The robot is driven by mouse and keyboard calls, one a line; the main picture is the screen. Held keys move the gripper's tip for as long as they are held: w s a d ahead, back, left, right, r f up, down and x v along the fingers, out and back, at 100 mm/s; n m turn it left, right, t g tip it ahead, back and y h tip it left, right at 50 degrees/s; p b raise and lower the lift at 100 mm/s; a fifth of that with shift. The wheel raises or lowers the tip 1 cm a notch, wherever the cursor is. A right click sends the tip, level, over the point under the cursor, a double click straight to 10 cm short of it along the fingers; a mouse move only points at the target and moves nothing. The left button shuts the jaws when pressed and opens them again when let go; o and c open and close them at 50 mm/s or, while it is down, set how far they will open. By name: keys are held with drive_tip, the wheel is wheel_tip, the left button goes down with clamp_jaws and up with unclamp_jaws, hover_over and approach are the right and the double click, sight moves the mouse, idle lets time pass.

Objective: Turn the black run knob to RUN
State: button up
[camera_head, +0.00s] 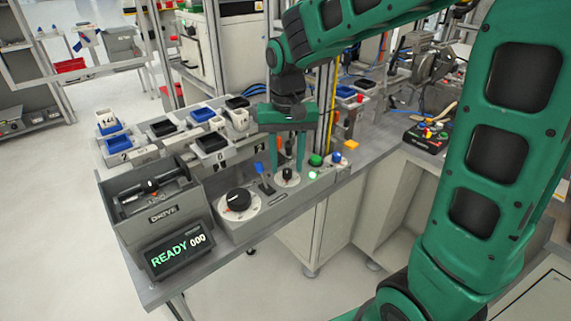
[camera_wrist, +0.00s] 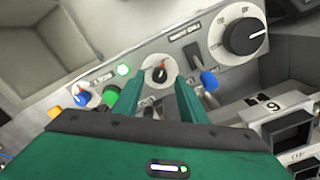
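A small black knob with a red-orange pointer sits on a round white dial (camera_wrist: 160,73) on the grey control panel; the dial also shows in the head view (camera_head: 288,179). In the wrist view the pointer is towards the top of the picture. My green gripper (camera_wrist: 160,84) points down at this dial, its fingers apart on either side of the knob with nothing between them gripped. In the head view my gripper (camera_head: 289,169) covers most of the knob. A larger black knob (camera_head: 238,200) sits on a bigger white dial, also in the wrist view (camera_wrist: 245,36). Dial lettering is too small to read.
A blue-tipped lever (camera_wrist: 209,81) stands between the dials. A lit green lamp (camera_wrist: 123,70), green button (camera_wrist: 111,95) and blue knob (camera_wrist: 82,99) are on the other side. Several parts bins (camera_head: 213,144) stand behind the panel.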

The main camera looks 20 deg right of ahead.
sight(286, 169)
wheel_tip(286, 169, up, 9)
drive_tip(key=shift+r, duration=0.2)
drive_tip(key=shift+w, duration=0.1)
idle(0.4)
drive_tip(key=s+d+f+m, duration=0.1)
drive_tip(key=s+d+f, duration=0.3)
drive_tip(key=s+d, duration=0.5)
drive_tip(key=s+d+f+m, duration=0.2)
drive_tip(key=s+d+f, duration=0.3)
drive_tip(key=s+d, duration=0.4)
drive_tip(key=s, duration=0.6)
drive_tip(key=shift+s+f, duration=0.2)
drive_tip(key=shift+f, duration=0.1)
drive_tip(key=shift+w+f, duration=0.25)
drive_tip(key=shift+w, duration=0.35)
